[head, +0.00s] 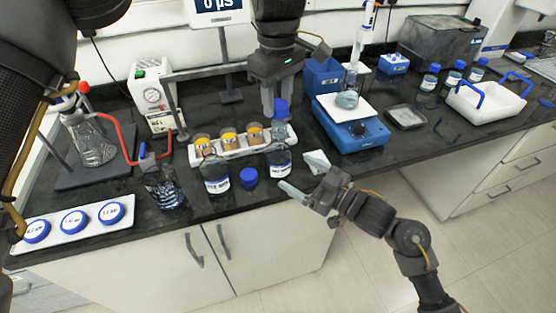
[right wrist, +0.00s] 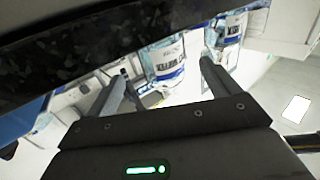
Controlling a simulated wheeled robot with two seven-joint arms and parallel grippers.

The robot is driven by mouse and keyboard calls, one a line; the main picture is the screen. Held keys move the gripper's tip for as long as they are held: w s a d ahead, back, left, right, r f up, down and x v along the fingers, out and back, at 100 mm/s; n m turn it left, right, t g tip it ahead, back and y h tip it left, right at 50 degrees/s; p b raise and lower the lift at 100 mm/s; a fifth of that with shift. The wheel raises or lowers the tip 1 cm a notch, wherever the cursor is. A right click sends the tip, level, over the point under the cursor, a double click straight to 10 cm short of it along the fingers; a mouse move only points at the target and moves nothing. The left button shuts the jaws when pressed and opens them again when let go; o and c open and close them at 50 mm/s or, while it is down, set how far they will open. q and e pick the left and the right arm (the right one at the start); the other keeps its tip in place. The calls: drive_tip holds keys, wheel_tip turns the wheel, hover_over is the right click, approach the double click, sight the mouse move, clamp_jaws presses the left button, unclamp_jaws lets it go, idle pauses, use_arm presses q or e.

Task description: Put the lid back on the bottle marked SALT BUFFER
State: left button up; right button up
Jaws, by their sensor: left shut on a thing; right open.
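A clear bottle with a white and dark blue label (head: 279,168) stands upright near the bench's front edge. A similar bottle (head: 216,182) stands to its left; neither label reads clearly enough to tell which is SALT BUFFER. Another blue lid (head: 249,177) lies between the bottles. My right gripper (head: 303,177) is open and empty, just right of the right-hand bottle. In the right wrist view, a labelled bottle (right wrist: 164,62) shows beyond its spread fingers (right wrist: 165,80).
Behind the bottles is a white rack (head: 232,152) with amber-filled jars. A blue balance (head: 350,128) stands to the right. A glass beaker (head: 164,188) and a white tray (head: 75,222) with blue discs are left. The bench's front edge is close.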

drive_tip(key=x, duration=0.6)
drive_tip(key=shift+w+a, duration=0.1)
drive_tip(key=shift+a, duration=0.05)
use_arm(q)
drive_tip(key=shift+s, duration=0.1)
use_arm(e)
drive_tip(key=shift+w+a, duration=0.2)
drive_tip(key=shift+a, duration=0.15)
drive_tip(key=shift+c, duration=0.5)
drive_tip(key=c, duration=1.4)
use_arm(q)
hover_over(278, 136)
drive_tip(key=shift+f, duration=2.45)
drive_tip(key=shift+f, duration=0.15)
drive_tip(key=shift+f, duration=0.75)
drive_tip(key=shift+f, duration=0.55)
